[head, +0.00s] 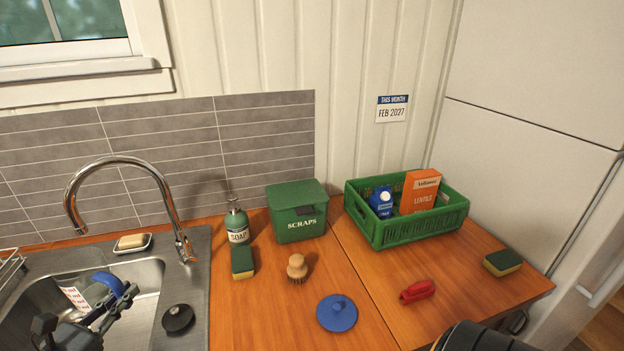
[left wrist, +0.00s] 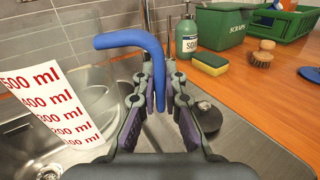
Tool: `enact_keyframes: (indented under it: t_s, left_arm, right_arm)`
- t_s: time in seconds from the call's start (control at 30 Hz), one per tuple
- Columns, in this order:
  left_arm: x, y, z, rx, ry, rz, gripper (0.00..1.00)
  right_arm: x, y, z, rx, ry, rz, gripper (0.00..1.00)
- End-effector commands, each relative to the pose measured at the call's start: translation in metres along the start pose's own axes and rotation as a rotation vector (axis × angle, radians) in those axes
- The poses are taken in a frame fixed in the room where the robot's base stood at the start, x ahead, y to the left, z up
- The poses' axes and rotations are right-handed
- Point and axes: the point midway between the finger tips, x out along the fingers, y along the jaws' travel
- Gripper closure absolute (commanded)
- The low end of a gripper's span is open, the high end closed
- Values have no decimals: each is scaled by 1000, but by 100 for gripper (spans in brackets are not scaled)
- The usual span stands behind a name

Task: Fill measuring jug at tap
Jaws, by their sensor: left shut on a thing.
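The clear measuring jug (head: 73,297) has a white panel with red ml marks and a blue handle (head: 112,283). It is at the sink basin (head: 146,300), and the panel shows large in the left wrist view (left wrist: 45,112). My left gripper (head: 115,297) is shut on the handle, which also shows between its fingers in the left wrist view (left wrist: 152,55). The chrome tap (head: 165,195) arches over the basin, its spout end above the jug area. I see no water stream. I cannot tell whether the jug touches the basin floor. My right gripper is not in view.
A black round stopper (head: 178,319) lies on the sink's right ledge. A soap bottle (head: 237,225), sponge (head: 243,262), brush (head: 297,268), scraps bin (head: 298,212), blue lid (head: 337,313), red clip-like object (head: 417,292) and green crate (head: 405,232) stand along the counter to the right.

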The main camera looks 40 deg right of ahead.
Motion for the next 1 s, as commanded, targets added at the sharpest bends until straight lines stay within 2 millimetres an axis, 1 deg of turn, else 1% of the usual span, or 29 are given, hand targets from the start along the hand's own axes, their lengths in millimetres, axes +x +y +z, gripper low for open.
enact_keyframes:
  t_s: [0.3, 0.4, 0.6, 1.0]
  left_arm:
    - [0, 2, 44, 7, -5, 1, 100]
    - [0, 3, 54, 6, -5, 0, 100]
    - [0, 3, 62, 4, -4, 1, 100]
    - [0, 3, 61, 4, -4, 1, 100]
  right_arm:
    - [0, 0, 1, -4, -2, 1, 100]
    - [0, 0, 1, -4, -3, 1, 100]
    - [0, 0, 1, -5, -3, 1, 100]
    - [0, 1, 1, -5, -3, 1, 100]
